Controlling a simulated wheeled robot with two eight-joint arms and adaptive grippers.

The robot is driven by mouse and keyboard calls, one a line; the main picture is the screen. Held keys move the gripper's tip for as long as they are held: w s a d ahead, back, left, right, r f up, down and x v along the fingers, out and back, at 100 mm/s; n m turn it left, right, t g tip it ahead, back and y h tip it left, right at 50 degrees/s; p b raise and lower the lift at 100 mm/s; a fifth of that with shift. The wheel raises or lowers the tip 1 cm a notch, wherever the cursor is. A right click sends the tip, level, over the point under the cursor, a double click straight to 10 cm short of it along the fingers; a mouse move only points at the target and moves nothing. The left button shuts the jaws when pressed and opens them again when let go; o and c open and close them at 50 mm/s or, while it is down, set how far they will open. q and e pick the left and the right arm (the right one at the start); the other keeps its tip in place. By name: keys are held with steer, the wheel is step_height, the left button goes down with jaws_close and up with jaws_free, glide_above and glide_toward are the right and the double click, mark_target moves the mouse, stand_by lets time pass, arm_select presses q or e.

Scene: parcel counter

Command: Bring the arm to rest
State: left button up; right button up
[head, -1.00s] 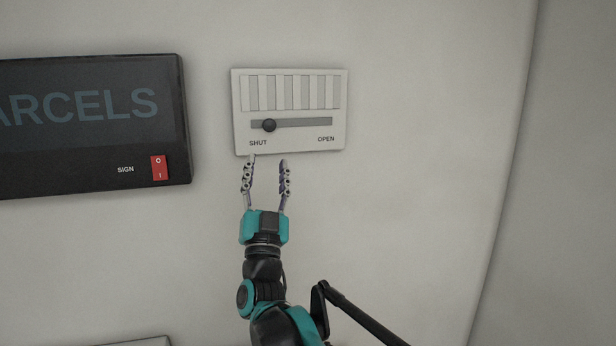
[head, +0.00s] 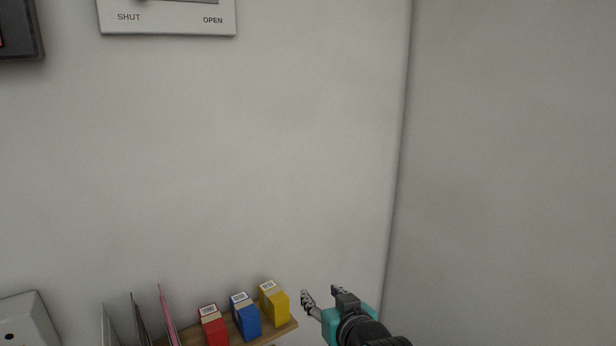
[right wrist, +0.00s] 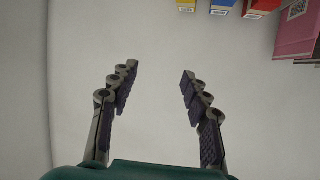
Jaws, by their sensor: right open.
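My right gripper (head: 322,297) is at the lower middle-right of the head view, to the right of the shelf with the small boxes. In the right wrist view its two fingers (right wrist: 159,88) stand apart with nothing between them. Only the lower part of the vent panel (head: 166,28) shows, at the top left of the head view, with its SHUT and OPEN labels. Its slider knob is mostly cut off by the top edge. My left gripper is not in view.
A wooden shelf (head: 284,331) holds a red box (head: 213,328), a blue box (head: 246,318) and a yellow box (head: 274,305), just left of my right gripper. Pink and dark upright sheets stand further left. A white object (head: 28,320) is at the bottom left corner.

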steer(key=s+d+f+m+g+h+b, duration=0.1)
steer(key=s+d+f, duration=0.4)
steer(key=f, duration=0.5)
steer(key=s+d+f+m+g+h+b, duration=0.1)
steer(key=s+d+f+b, duration=0.4)
steer(key=f, duration=0.5)
steer(key=s+d+f+m+g+h+b, duration=0.1)
steer(key=s+d+f+g+h+b, duration=0.1)
steer(key=s+f, duration=0.5)
step_height(320, 180, down, 3)
steer(key=d+g+b, duration=0.1)
steer(key=d+g, duration=0.1)
steer(key=shift+s+d+b, duration=0.25)
steer(key=shift+d+b, duration=0.15)
steer(key=shift+f, duration=0.1)
